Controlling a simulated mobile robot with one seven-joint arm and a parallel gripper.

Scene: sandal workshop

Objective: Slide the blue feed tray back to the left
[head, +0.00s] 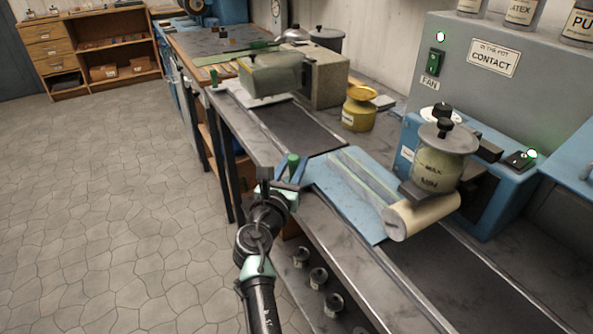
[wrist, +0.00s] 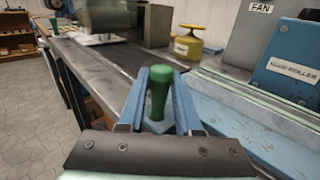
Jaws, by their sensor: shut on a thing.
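The blue feed tray (head: 345,208) lies on the bench rails, its right end beside and partly behind the cream roller (head: 428,213). It also shows at the right in the wrist view (wrist: 235,115). A light green strip runs along its top. A green knob (head: 293,161) stands at the tray's left front corner. My gripper (head: 290,182) is shut on this knob. In the wrist view its two blue fingers (wrist: 160,80) flank the green knob (wrist: 157,92). The base of the knob is partly hidden by my gripper.
Left of the tray, the dark bed between the rails (head: 290,125) is clear up to a grey-green covered machine (head: 270,75). A yellow pot (head: 359,110) stands behind the bed. The blue glue roller unit (head: 500,195) stands at the right. Several small jars (head: 318,278) sit below the bench.

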